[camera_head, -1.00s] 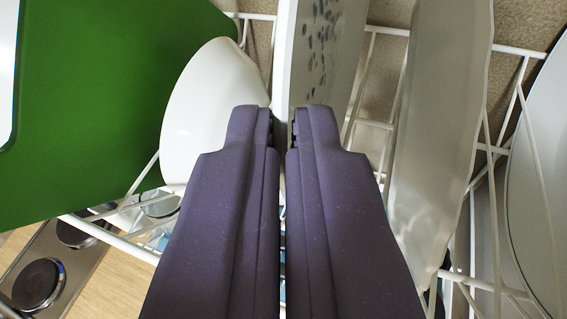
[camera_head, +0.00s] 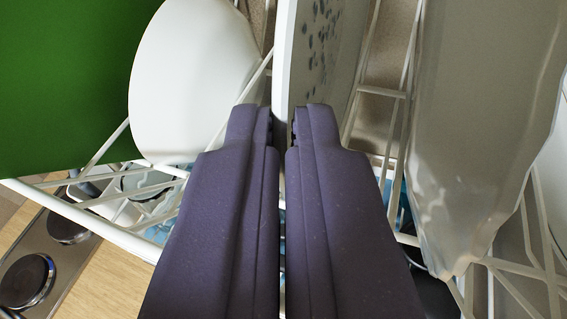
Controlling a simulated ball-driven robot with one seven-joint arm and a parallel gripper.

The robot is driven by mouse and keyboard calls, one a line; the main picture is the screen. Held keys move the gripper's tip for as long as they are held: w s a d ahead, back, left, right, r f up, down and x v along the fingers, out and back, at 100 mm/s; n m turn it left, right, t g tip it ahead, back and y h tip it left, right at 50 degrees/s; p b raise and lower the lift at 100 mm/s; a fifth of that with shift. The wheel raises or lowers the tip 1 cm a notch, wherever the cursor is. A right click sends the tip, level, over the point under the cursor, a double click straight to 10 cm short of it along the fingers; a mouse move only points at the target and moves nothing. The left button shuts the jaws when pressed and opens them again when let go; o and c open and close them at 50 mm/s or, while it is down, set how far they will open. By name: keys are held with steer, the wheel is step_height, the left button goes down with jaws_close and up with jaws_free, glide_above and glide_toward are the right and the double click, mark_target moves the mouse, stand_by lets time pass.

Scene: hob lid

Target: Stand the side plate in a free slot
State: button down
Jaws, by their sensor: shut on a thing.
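My gripper (camera_head: 282,112) is shut on the side plate (camera_head: 325,50), a thin pale plate with dark blue-grey speckles. The plate stands on edge between the two fingertips and runs up out of the top of the picture. The white wire rack (camera_head: 95,202) surrounds it, with wires on both sides of the plate. A white bowl (camera_head: 190,85) stands close on the left, and a large pale wavy-edged plate (camera_head: 475,120) stands on the right with a gap between. My fingers hide the plate's lower part, so I cannot tell whether it rests on the rack.
A green board (camera_head: 70,80) fills the upper left. At the lower left a hob with dark round burners (camera_head: 28,280) sits in a wooden worktop (camera_head: 95,280). Another pale dish edge shows at the far right. Blue and white items lie beneath the rack wires.

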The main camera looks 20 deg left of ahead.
steer(key=shift+f+b, duration=0.4)
steer(key=shift+b, duration=0.1)
stand_by(0.3)
steer(key=c, duration=1.2)
jaws_free()
steer(key=v, duration=0.7)
steer(key=shift+s, duration=0.45)
